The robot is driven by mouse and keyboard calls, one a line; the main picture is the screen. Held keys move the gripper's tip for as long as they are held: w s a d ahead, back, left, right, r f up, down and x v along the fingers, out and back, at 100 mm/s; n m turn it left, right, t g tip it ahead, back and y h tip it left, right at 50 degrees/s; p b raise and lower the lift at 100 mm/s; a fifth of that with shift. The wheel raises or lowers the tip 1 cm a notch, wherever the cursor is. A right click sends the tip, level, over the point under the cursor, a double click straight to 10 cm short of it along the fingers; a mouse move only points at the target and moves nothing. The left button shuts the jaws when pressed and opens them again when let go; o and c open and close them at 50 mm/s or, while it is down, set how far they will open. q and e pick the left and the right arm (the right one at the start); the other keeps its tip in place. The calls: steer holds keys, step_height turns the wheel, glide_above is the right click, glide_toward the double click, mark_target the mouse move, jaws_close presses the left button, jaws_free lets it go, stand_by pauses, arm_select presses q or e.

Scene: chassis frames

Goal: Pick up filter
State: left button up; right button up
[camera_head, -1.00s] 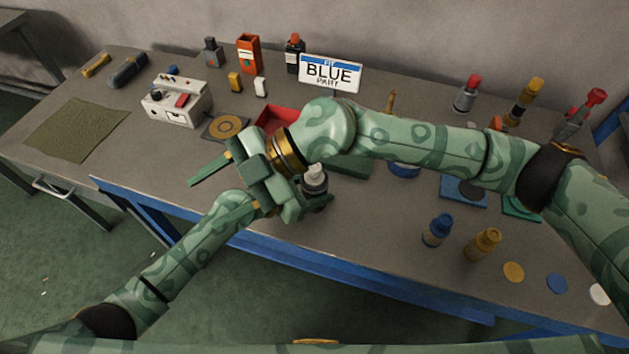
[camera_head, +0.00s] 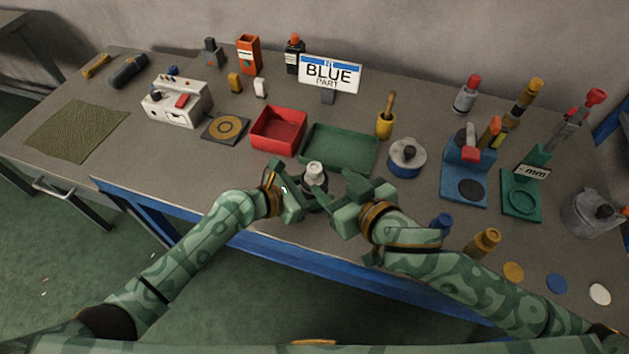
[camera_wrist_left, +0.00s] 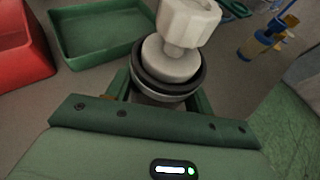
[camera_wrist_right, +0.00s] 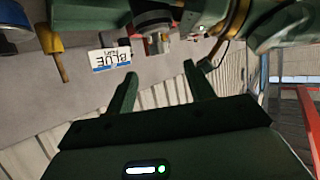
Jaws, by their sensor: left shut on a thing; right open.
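A white-capped part with a black ring, which looks like the filter (camera_head: 314,174), stands near the front edge of the bench. It also shows in the left wrist view (camera_wrist_left: 172,62), where the fingers of my left gripper (camera_wrist_left: 158,100) close around its lower body. In the head view my left gripper (camera_head: 300,203) is at its left side, and the part's base is partly hidden. My right gripper (camera_head: 333,194) is open and empty, just right of the part. In the right wrist view its fingers (camera_wrist_right: 160,82) stand apart, with the part beyond them near the top.
A red tray (camera_head: 300,136) and a green tray (camera_head: 340,170) lie behind the part. A BLUE PART sign (camera_head: 330,73) stands at the back.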

mark_target(316, 169)
steer(key=x, duration=0.9)
steer(key=shift+d, duration=0.1)
jaws_close()
